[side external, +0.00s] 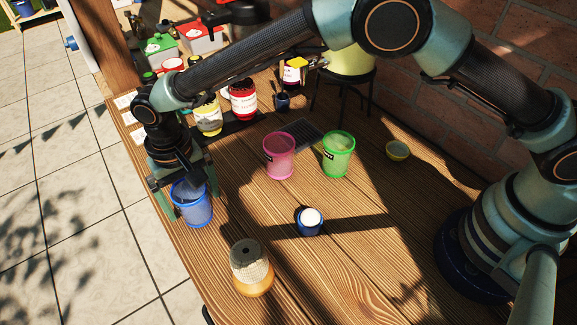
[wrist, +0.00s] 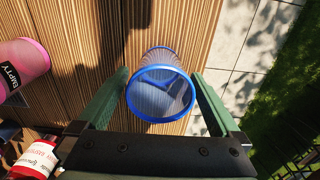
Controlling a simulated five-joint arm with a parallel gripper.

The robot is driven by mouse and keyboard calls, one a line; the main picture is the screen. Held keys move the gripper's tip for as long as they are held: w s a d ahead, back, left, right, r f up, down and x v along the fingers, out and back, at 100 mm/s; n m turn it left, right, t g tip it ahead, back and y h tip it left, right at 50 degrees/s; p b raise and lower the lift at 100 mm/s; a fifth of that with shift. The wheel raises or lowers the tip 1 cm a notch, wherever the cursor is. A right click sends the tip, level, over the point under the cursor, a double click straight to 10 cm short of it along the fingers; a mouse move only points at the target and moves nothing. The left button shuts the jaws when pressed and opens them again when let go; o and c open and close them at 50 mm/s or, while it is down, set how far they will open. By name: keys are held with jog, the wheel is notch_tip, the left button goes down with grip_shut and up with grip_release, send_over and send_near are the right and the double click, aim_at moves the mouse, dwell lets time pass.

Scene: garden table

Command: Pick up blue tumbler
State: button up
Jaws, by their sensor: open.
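The blue tumbler (side external: 194,207) stands upright near the left edge of the wooden table in the side view. In the wrist view, the blue tumbler (wrist: 160,93) shows its open rim between the two green fingers. My gripper (side external: 180,190) is open and points down at the tumbler, with a finger to either side of it. In the wrist view my gripper (wrist: 162,95) has a visible gap between each finger and the tumbler's rim. Part of the tumbler's upper side is hidden by a finger in the side view.
A pink tumbler (side external: 279,156) and a green tumbler (side external: 338,155) stand mid-table. The table edge is close beside the blue tumbler.

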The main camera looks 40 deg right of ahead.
jog(key=shift+f, duration=0.4)
jog(key=shift+c, duration=0.3)
jog(key=c, duration=1.2)
jog(key=shift+o, duration=0.2)
jog(key=shift+r, duration=0.15)
